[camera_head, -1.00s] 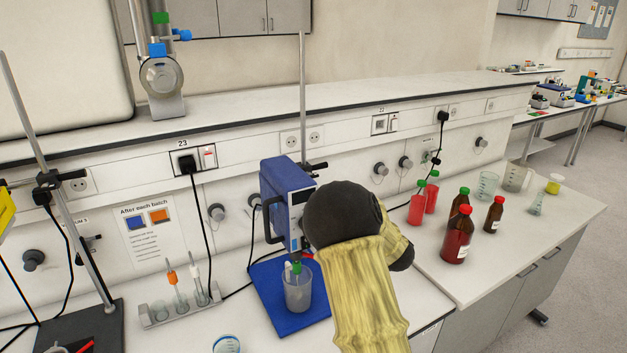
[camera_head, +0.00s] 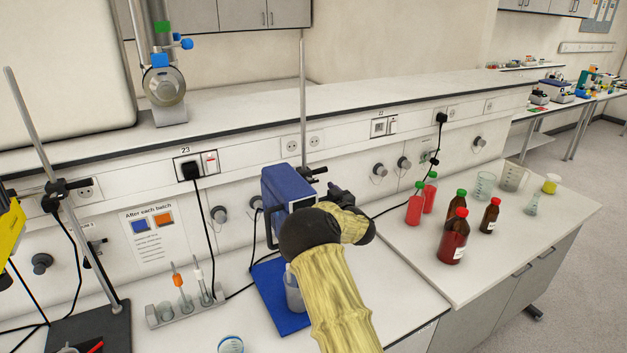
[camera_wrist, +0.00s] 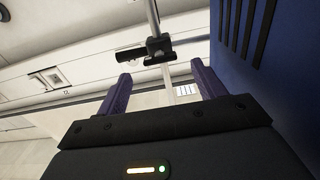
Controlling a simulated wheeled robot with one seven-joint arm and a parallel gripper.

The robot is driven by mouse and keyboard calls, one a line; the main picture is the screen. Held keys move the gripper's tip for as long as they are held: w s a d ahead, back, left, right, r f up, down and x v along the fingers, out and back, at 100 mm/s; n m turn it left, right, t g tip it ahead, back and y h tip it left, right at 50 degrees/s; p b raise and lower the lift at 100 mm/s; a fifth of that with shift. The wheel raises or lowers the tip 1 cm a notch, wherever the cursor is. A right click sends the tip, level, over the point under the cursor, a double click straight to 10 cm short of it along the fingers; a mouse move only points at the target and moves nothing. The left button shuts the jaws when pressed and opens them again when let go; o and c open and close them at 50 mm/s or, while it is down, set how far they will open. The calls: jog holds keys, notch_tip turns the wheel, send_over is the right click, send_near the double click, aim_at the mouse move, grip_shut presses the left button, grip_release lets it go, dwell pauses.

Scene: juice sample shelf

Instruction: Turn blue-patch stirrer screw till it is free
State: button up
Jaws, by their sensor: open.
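The blue stirrer (camera_head: 284,190) stands on a blue base (camera_head: 268,285), with a beaker (camera_head: 292,290) below it. My arm covers its front and lower part in the head view. In the wrist view its blue housing (camera_wrist: 290,75) fills the right side. I see no screw with a blue patch. My gripper (camera_wrist: 161,72) is open and empty, its two purple fingers apart, close beside the housing. A black clamp (camera_wrist: 158,48) on the metal rod (camera_wrist: 153,15) shows beyond the fingers. In the head view my fingertips are hard to make out.
A rack (camera_head: 185,308) with an orange-banded stirrer stands to the left, below a card (camera_head: 152,232) with blue and orange patches. Red (camera_head: 415,204) and brown bottles (camera_head: 453,240) stand on the right. A second stand (camera_head: 95,250) is at far left.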

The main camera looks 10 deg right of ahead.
jog(key=p+x, duration=0.2)
jog(key=x, duration=0.3)
jog(key=c, duration=1)
